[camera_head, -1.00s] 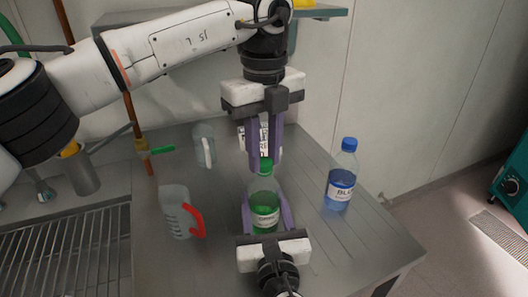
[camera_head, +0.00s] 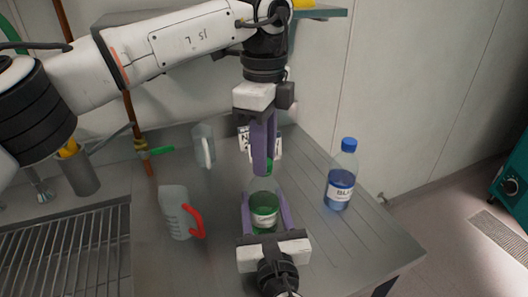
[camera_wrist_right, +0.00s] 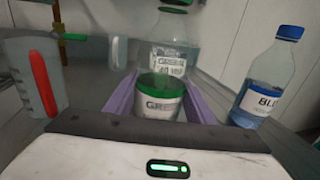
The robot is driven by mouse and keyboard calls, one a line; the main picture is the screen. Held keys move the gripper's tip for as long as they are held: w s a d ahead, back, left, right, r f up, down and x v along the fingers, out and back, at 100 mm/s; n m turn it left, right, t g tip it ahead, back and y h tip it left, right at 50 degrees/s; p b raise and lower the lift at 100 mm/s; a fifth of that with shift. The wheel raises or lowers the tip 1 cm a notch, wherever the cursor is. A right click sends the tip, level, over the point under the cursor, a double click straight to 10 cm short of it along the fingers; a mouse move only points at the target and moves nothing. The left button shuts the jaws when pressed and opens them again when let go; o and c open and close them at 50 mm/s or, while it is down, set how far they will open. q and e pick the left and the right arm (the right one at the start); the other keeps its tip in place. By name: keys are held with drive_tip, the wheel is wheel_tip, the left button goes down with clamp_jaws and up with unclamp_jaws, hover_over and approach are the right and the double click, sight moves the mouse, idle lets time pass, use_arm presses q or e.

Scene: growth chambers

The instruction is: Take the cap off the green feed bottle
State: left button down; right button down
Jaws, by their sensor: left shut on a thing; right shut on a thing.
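The green feed bottle (camera_head: 264,208) stands upright on the steel bench, clear above and green liquid below, with a white label; it fills the middle of the right wrist view (camera_wrist_right: 160,105). My right gripper (camera_head: 265,208) reaches in from the front and is shut on the bottle's body, one purple finger each side. My left gripper (camera_head: 265,160) points down from above, shut on the green cap (camera_head: 268,167) at the bottle's top. The fingers partly hide the cap. I cannot tell whether it is apart from the neck.
A blue-capped bottle (camera_head: 341,176) stands to the right. A jug with a red handle (camera_head: 177,213) stands to the left, a clear jug (camera_head: 203,146) behind it. A white card (camera_head: 243,139) is behind my left gripper. A sink grate (camera_head: 60,245) lies at far left.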

use_arm(q)
drive_tip(key=shift+r, duration=0.15)
drive_tip(key=shift+r, duration=0.95)
drive_tip(key=shift+r, duration=2)
use_arm(e)
drive_tip(key=c, duration=0.7)
unclamp_jaws()
drive_tip(key=shift+c, duration=0.2)
